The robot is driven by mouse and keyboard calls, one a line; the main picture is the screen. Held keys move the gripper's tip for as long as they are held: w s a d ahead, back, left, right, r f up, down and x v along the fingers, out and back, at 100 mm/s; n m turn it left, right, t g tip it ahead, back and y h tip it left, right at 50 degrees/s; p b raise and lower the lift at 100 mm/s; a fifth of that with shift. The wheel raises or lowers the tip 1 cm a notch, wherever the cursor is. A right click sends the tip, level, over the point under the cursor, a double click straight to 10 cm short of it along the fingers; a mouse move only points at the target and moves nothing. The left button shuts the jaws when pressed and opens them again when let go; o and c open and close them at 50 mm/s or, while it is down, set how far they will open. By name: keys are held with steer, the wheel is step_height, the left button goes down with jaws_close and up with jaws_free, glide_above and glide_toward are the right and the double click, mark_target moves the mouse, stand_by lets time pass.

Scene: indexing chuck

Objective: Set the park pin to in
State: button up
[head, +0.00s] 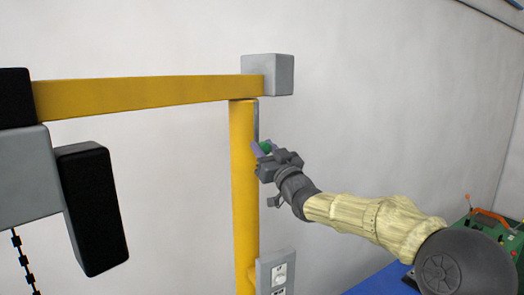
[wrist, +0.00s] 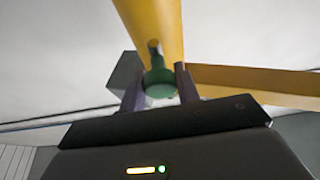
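The park pin shows as a green round knob on a dark stem (wrist: 158,84) against the yellow post in the wrist view. In the head view its green knob (head: 266,148) is partly hidden by my gripper. My gripper (head: 264,149) is at the post's upper part, below the beam, with one finger on each side of the knob. In the wrist view the two fingers (wrist: 160,85) flank the knob with no clear gap at its sides.
A yellow beam (head: 150,95) runs left from a grey block (head: 278,75) above the yellow post (head: 243,190). A grey and black hoist (head: 25,175) with a chain hangs at the left. A grey switch box (head: 275,272) is low on the post. A blue surface (head: 380,283) lies lower right.

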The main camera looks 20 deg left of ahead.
steer(key=o, duration=0.4)
steer(key=shift+r, duration=0.35)
steer(key=shift+f, duration=0.15)
steer(key=shift+s+d+f+b, duration=0.3)
steer(key=shift+d+b, duration=0.05)
steer(key=shift+b, duration=0.15)
steer(key=b+v, duration=0.8)
steer(key=v, duration=0.8)
steer(key=shift+s+d+b, duration=0.15)
steer(key=shift+b, duration=0.15)
